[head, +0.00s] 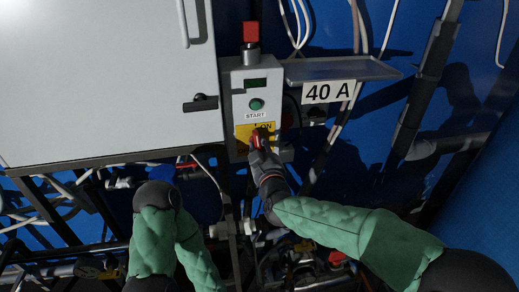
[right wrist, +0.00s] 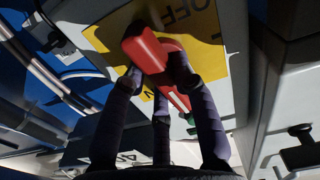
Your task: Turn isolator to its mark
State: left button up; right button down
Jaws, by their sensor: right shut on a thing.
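The isolator's red handle (head: 260,137) sits on a yellow plate (head: 243,131) low on the grey control box. The plate reads ON at its upper right in the head view. My right gripper (head: 261,150) is at the handle from below. In the right wrist view the dark fingers of my right gripper (right wrist: 153,82) close around the red handle (right wrist: 143,48), which lies slantwise. OFF shows on the yellow plate (right wrist: 205,18) beside it. The fingers hide part of the handle and plate, and I cannot tell exactly where it points. My left arm shows at lower left, but its gripper does not.
Above the isolator are a green START button (head: 256,104), a small display (head: 256,84) and a red block (head: 251,31) on top. A shelf (head: 340,69) with a 40 A sign (head: 329,92) juts out at right. A large grey cabinet (head: 105,75) stands left. Pipes and cables crowd below.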

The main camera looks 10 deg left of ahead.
jog(key=shift+f+m, duration=0.15)
jog(key=shift+m, duration=0.35)
jog(key=shift+b, duration=0.3)
jog(key=c, duration=1)
grip_release()
jog(key=shift+s, duration=0.15)
jog(key=v, duration=1.1)
jog(key=shift+s+d, duration=0.2)
jog(key=shift+s, duration=0.15)
